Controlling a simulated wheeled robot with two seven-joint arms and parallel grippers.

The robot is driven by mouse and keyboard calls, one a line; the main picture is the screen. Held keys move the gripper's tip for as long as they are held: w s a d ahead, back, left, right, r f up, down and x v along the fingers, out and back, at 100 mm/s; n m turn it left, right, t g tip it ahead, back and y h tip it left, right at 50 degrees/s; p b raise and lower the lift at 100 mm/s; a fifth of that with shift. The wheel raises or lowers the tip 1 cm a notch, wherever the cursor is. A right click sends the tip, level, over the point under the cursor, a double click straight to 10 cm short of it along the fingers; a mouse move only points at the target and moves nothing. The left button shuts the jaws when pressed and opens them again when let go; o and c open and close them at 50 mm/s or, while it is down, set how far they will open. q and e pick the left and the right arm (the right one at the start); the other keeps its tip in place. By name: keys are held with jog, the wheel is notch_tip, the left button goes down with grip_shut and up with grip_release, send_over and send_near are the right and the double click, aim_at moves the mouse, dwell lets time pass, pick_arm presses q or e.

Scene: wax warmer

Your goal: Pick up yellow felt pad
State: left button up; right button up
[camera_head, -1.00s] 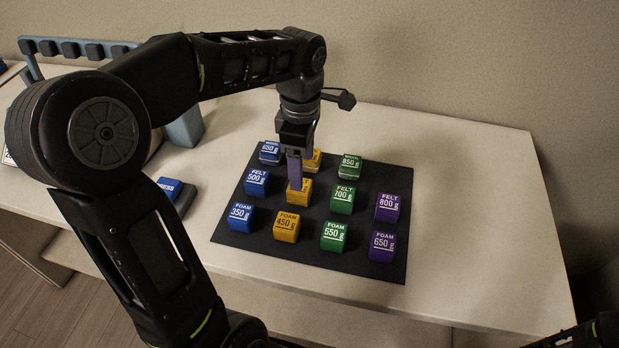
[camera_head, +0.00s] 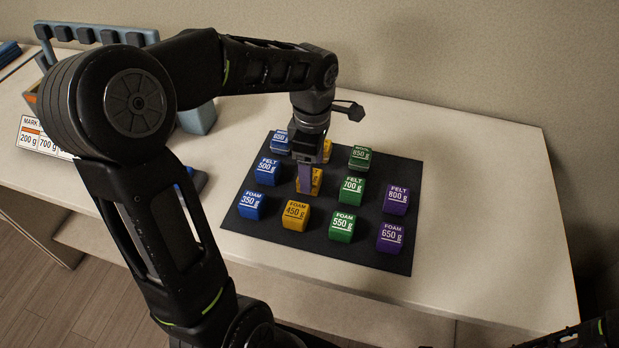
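The yellow felt pad (camera_head: 317,183) is the yellow cube in the middle row of the dark mat (camera_head: 384,262), behind the yellow foam 450 g cube (camera_head: 295,215). My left gripper (camera_head: 306,183) points straight down at it. One purple-grey finger covers part of the cube's near side, and its tip reaches close to the mat. The other finger is hidden, so I cannot tell whether the fingers press on the cube. The cube appears to rest on the mat. My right gripper is out of view; only a bit of my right arm shows at the bottom right corner.
Blue cubes (camera_head: 251,205) stand to the left, green (camera_head: 342,227) and purple (camera_head: 391,237) cubes to the right, close by. Another yellow cube (camera_head: 327,150) is partly hidden behind the gripper. A blue-grey rack (camera_head: 97,33) stands at the back left. The table's right side is clear.

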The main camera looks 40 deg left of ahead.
pick_arm(q)
notch_tip(320, 180, down, 4)
jog(key=shift+r, duration=0.2)
jog(key=shift+c, duration=0.3)
jog(key=c, duration=1.4)
